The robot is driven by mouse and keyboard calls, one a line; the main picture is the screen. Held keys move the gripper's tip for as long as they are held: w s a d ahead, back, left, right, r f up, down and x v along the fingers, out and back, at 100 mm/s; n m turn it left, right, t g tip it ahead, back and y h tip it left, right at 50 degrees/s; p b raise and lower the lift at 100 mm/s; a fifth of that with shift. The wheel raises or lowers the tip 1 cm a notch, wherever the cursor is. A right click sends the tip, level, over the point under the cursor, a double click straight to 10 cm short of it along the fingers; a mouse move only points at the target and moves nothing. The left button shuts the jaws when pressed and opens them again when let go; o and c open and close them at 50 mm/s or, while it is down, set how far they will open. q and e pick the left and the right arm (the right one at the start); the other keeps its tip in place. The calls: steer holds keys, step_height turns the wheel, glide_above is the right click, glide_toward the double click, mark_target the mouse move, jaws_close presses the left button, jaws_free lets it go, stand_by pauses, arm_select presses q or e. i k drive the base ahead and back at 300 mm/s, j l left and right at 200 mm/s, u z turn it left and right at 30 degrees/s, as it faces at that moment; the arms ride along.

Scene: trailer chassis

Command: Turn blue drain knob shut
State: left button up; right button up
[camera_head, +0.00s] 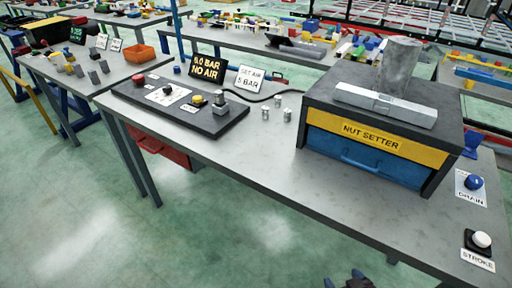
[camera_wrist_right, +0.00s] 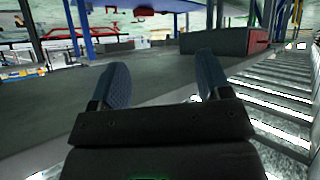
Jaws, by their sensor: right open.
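The blue drain knob (camera_head: 474,182) sits on a white plate labelled DRAIN, at the right end of the grey workbench (camera_head: 250,150) in the head view. My right gripper (camera_head: 345,281) shows only in part at the bottom edge of the head view, below the bench's front edge and well apart from the knob. In the right wrist view my right gripper (camera_wrist_right: 163,80) has its two dark fingers spread with nothing between them. The knob cannot be made out in the wrist view. My left gripper is not in view.
A white STROKE button (camera_head: 481,240) sits just in front of the knob. A NUT SETTER cabinet (camera_head: 370,135) stands left of the knob. A dark control panel (camera_head: 180,106) with a gauge sign reading 6.0 BAR NO AIR (camera_head: 206,67) lies at left. The bench's front middle is clear.

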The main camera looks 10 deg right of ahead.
mark_target(473, 181)
steer(key=z, duration=1.9)
